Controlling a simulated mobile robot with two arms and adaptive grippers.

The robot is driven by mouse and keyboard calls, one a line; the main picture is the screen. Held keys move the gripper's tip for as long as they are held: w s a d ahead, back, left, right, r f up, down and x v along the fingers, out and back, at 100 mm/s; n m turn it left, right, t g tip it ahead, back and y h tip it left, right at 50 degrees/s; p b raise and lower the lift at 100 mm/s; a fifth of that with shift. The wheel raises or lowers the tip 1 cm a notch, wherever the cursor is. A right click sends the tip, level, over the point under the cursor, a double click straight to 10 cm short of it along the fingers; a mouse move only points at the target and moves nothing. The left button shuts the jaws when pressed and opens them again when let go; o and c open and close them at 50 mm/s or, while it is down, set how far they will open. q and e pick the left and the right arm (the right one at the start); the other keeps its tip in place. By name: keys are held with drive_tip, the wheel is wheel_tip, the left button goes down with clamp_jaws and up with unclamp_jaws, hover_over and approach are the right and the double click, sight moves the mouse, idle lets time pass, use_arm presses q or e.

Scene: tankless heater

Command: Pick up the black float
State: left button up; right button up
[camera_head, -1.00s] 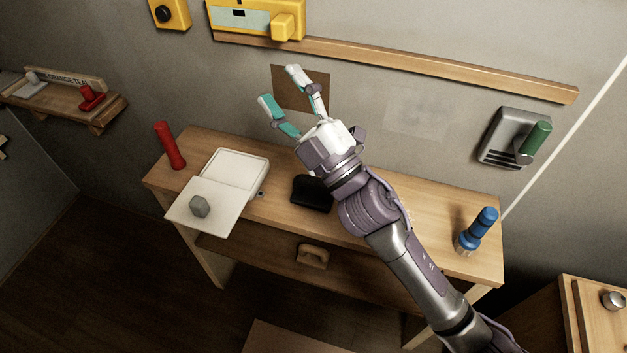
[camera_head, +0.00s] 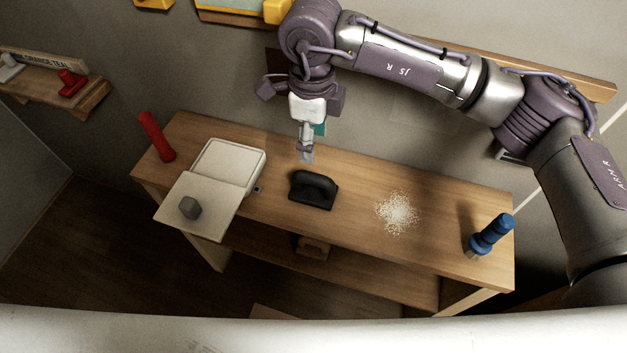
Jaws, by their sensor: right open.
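The black float (camera_head: 313,190) lies on the wooden table, a dark block with a raised handle along its top. My right gripper (camera_head: 306,155) points down above the table, behind and a little above the float in the picture, apart from it. It is open and empty, seen nearly edge-on, so the gap between its fingers hardly shows. My left gripper is not in view.
A wall shelf (camera_head: 55,88) is at left.

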sight(313, 175)
wheel_tip(313, 175, down, 7)
drive_tip(key=shift+r+p, duration=0.1)
drive_tip(key=shift+p, duration=0.45)
drive_tip(key=shift+f+p, duration=0.3)
drive_tip(key=shift+f, duration=0.35)
wheel_tip(313, 175, down, 4)
drive_tip(key=shift+w+f+p, duration=0.1)
drive_tip(key=shift+f+p, duration=0.1)
drive_tip(key=shift+p, duration=0.45)
drive_tip(key=shift+c, duration=0.3)
clamp_jaws()
